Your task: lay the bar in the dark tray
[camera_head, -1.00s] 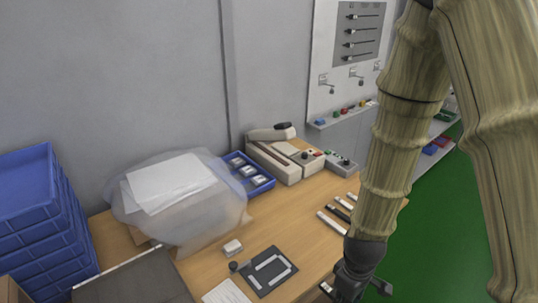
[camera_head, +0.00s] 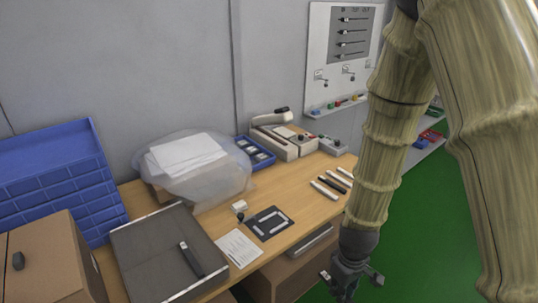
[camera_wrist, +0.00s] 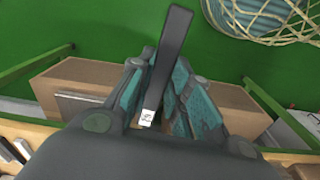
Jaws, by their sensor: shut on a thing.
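The bar (camera_wrist: 173,50) is dark and flat with a white label at its near end. In the wrist view it lies between the fingers of my gripper (camera_wrist: 160,95), which is shut on it. The bar points away from my wrist over the green floor. In the head view my gripper (camera_head: 347,282) hangs low at the bottom right, beyond the table's front edge; the bar is hard to make out there. The dark tray (camera_head: 140,237) is shallow and grey, at the left of the table, apart from my gripper. Another dark bar (camera_head: 191,260) with a light end lies in it.
Several light and dark bars (camera_head: 323,190) lie on the table's right. A dark plate with white marks (camera_head: 268,222) and a paper sheet (camera_head: 238,248) lie between them and the tray. A cardboard box (camera_head: 50,262) and blue crates (camera_head: 55,180) stand left. Cabinets (camera_head: 290,270) are below.

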